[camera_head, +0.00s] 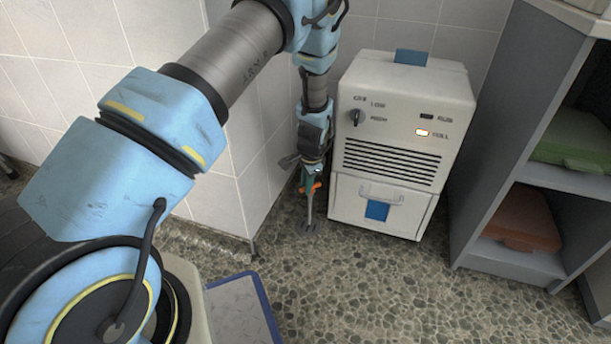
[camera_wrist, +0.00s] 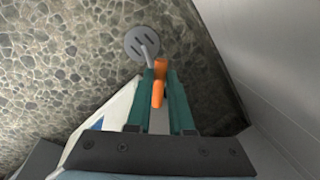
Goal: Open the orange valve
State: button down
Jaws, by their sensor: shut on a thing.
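The orange valve (camera_head: 317,186) is a small handle on a thin upright grey pipe (camera_head: 309,212) beside the white machine. The pipe goes down to a round floor drain (camera_head: 307,229). In the wrist view the orange handle (camera_wrist: 158,93) lies between the two green fingers of my gripper (camera_wrist: 160,78), which is shut on it. A second orange part (camera_wrist: 160,67) shows just beyond it, near the fingertips. In the head view my gripper (camera_head: 311,174) points down and hides part of the valve. The handle's exact angle to the pipe is hard to tell.
The white machine (camera_head: 398,160), with a dial, a lit indicator and a lower drawer (camera_head: 380,205), stands close right of the valve. A tiled wall corner (camera_head: 215,190) is close left. Grey shelves (camera_head: 500,180) stand at the right. Open pebbled floor (camera_head: 370,285) lies in front, with a blue-edged tray (camera_head: 262,300).

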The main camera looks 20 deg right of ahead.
jog(key=n+p, duration=0.1)
jog(key=n, duration=0.2)
jog(key=n+y+p, duration=0.1)
jog(key=n+p, duration=0.1)
jog(key=s+n+p, duration=0.1)
jog(key=n, duration=0.2)
jog(key=shift+d+n+g+p, duration=0.3)
jog(key=shift+d, duration=0.1)
dwell(0.4)
jog(key=c, duration=0.8)
grip_release()
jog(key=shift+r, duration=0.1)
jog(key=r+p, duration=0.1)
jog(key=r, duration=0.2)
jog(key=s+d+r+p, duration=0.1)
jog(key=r, duration=0.3)
jog(key=r+p, duration=0.1)
jog(key=r, duration=0.2)
jog(key=shift+s+d+r, duration=0.15)
jog(key=shift+d+r, duration=0.05)
jog(key=shift+d, duration=0.1)
